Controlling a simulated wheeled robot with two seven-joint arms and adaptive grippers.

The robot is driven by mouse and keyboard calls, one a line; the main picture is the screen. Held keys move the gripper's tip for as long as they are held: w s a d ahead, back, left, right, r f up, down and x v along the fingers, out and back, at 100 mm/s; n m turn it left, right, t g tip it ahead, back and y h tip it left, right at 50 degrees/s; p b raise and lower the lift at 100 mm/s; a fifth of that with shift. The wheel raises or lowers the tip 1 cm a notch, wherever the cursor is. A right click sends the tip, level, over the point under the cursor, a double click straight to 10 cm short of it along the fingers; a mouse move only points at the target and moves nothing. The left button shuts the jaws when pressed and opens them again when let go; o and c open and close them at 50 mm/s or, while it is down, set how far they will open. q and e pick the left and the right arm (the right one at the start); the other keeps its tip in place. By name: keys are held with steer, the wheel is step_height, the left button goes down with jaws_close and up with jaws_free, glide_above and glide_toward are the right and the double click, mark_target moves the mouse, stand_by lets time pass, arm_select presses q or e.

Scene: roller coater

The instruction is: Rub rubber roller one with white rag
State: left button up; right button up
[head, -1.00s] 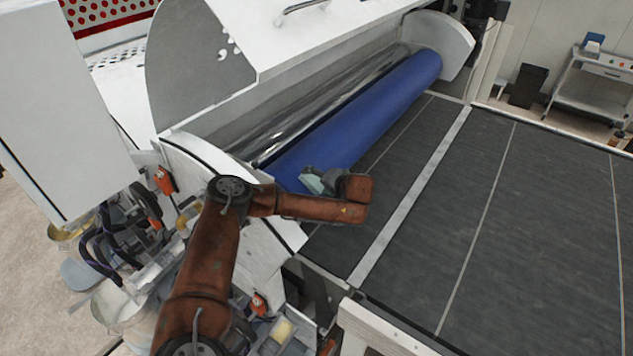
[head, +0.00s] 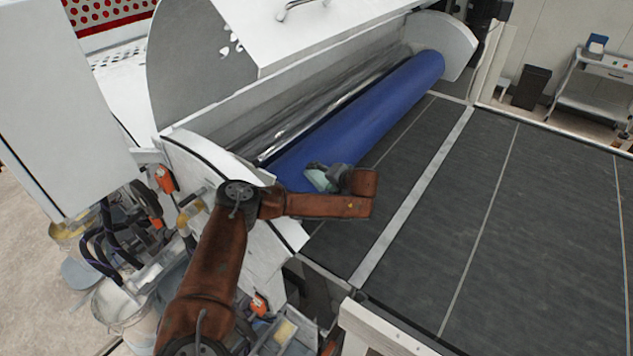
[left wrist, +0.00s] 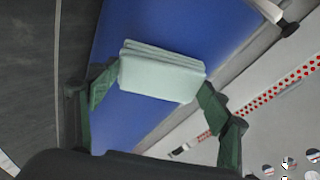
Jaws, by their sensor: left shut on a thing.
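The blue rubber roller (head: 370,107) lies in the open coater, running from lower left to upper right. In the left wrist view the roller (left wrist: 190,25) fills the middle behind the rag. The white rag (left wrist: 160,75), folded and pale greenish, sits between the two fingers of my left gripper (left wrist: 155,90), which is shut on it. In the head view the rag (head: 320,177) shows small at the near end of the roller, with the left gripper (head: 325,177) over it. The rag overlaps the roller in both views; whether it touches is hard to tell. My right gripper is not in view.
A shiny metal roller (head: 320,120) lies behind the blue one. A white cover (head: 300,45) stands raised above. The dark conveyor bed (head: 530,230) spreads to the right, clear. Buckets (head: 122,305) and hoses crowd the near left.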

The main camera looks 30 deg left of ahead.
arm_select(q)
steer(key=shift+w+d, duration=0.1)
steer(key=shift+w, duration=0.45)
steer(key=shift+w+f+b, duration=0.15)
steer(key=shift+w+b, duration=0.8)
steer(key=shift+w, duration=0.25)
steer(key=shift+w+b, duration=0.3)
steer(key=shift+w, duration=0.25)
steer(key=shift+p, duration=0.35)
steer(key=shift+s+p, duration=0.8)
steer(key=shift+p, duration=0.25)
steer(key=shift+s+a+p, duration=0.25)
steer(key=shift+s+p, duration=0.4)
steer(key=shift+s, duration=0.05)
steer(key=shift+s+p, duration=0.35)
steer(key=shift+s, duration=0.05)
